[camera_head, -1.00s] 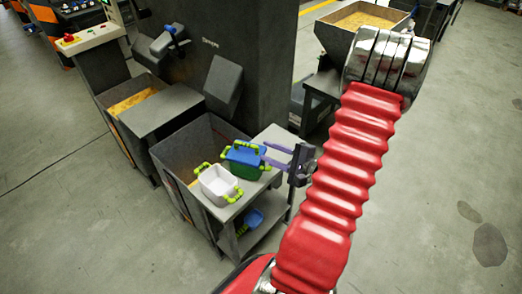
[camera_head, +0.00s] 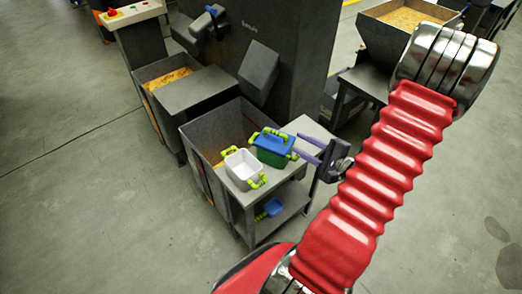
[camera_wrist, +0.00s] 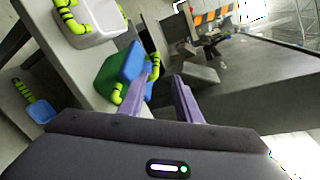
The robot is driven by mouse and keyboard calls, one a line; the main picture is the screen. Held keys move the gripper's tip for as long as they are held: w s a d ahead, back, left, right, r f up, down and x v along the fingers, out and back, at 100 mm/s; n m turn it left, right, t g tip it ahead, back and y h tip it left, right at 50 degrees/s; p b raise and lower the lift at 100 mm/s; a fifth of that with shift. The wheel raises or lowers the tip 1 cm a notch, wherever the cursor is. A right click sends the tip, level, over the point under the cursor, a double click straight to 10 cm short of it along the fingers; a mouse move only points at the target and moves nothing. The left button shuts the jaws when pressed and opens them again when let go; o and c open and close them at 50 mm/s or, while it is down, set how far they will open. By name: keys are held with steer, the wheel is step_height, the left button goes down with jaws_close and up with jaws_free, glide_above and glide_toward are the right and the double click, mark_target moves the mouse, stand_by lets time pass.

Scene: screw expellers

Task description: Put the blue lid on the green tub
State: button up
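The green tub (camera_head: 273,157) with yellow-green handles stands on a small grey table. The blue lid (camera_head: 263,142) shows at its top; I cannot tell whether it is seated flat or tilted. In the wrist view the blue lid (camera_wrist: 133,61) overlaps the green tub (camera_wrist: 113,76), just left of my fingers. My gripper (camera_head: 297,145) has purple fingers that are apart with nothing seen between them. It points at the tub from the right. The wrist view shows my gripper (camera_wrist: 160,78) open, with the left fingertip close to the tub; contact is unclear.
A white tub (camera_head: 242,164) with yellow-green handles stands left of the green tub. A blue scoop (camera_head: 272,206) lies on the lower shelf. A grey bin (camera_head: 205,137) and the machine (camera_head: 290,60) stand behind. Open floor lies in front and left.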

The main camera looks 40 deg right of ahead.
steer(key=w+r+n+g+h, duration=0.1)
steer(key=w+r+n, duration=0.1)
steer(key=w, duration=0.1)
steer(key=w+r+n+g+h, duration=0.1)
steer(key=w+r+n, duration=0.1)
steer(key=w+n, duration=0.1)
steer(key=w+d+r+n+g+h, duration=0.1)
steer(key=w+r+n+g+h, duration=0.1)
steer(key=w, duration=0.1)
steer(key=shift+d+r+n, duration=0.1)
steer(key=shift+r+n, duration=0.05)
steer(key=shift+n, duration=0.15)
steer(key=w+a+r+n+g+h, duration=0.2)
steer(key=a+r+n, duration=0.3)
steer(key=a+r, duration=0.3)
steer(key=s+a+r+n+g+y, duration=0.2)
steer(key=s+a+n, duration=0.3)
steer(key=a, duration=0.8)
steer(key=s+a+r+n+g+y, duration=0.1)
steer(key=s+a+r+n+y, duration=0.2)
steer(key=s+a, duration=0.7)
steer(key=a+r+n, duration=0.1)
steer(key=a+n, duration=0.1)
steer(key=a, duration=0.1)
steer(key=shift+s+a+r+n+g, duration=0.15)
steer(key=shift+s+a+n+g, duration=0.1)
steer(key=shift+n+g, duration=0.15)
